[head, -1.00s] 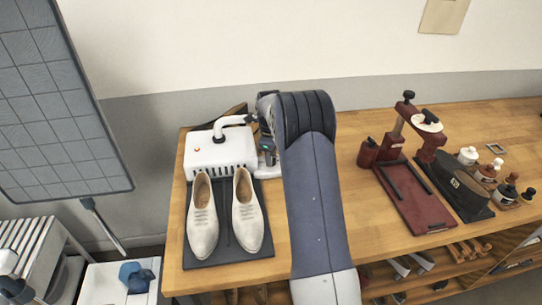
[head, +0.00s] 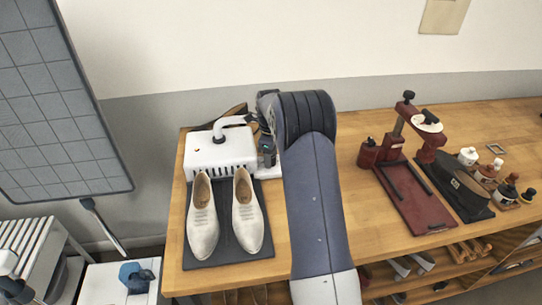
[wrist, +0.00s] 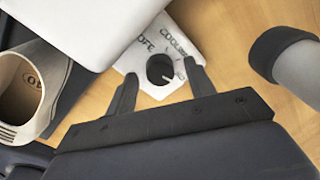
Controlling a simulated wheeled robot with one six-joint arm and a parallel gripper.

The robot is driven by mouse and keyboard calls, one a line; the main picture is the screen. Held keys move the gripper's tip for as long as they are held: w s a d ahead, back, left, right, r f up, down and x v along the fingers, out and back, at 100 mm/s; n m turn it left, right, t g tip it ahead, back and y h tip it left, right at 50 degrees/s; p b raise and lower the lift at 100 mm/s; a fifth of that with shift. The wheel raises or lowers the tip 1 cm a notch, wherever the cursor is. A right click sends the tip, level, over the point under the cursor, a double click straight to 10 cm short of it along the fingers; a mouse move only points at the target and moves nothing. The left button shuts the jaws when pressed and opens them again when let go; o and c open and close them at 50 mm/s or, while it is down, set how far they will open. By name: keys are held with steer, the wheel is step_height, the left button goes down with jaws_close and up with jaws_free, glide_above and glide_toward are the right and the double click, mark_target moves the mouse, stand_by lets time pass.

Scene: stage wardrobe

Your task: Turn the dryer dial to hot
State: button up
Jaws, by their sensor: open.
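The dryer (head: 222,152) is a white box with a bent white pipe on top, at the left end of the wooden bench in the head view. Its dial (wrist: 160,68) is a round black knob with a pale pointer mark, on a white plate (wrist: 140,57) in the wrist view. Lettering like OFF and COOL is on the plate; I cannot read all of it. My gripper (wrist: 160,70) is open, its two dark fingers on either side of the knob. I cannot tell whether they touch it. In the head view my arm partly hides the dial side.
A pair of cream shoes (head: 203,225) stands on a dark mat (head: 229,249) before the dryer. A red press stand (head: 417,205) and several bottles are to the right. A grey rounded end (wrist: 290,60) is at the right of the wrist view.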

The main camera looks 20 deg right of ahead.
step_height(320, 180, up, 10)
steer(key=shift+s+a+r+b, duration=0.15)
steer(key=shift+s+r+b, duration=0.1)
steer(key=shift+b, duration=0.2)
steer(key=shift+f, duration=0.15)
steer(key=f, duration=0.7)
steer(key=f+p, duration=0.1)
steer(key=f, duration=0.2)
steer(key=shift+w+f, duration=0.2)
steer(key=shift+w, duration=0.05)
steer(key=shift+f+n, duration=0.1)
steer(key=shift+n, duration=0.2)
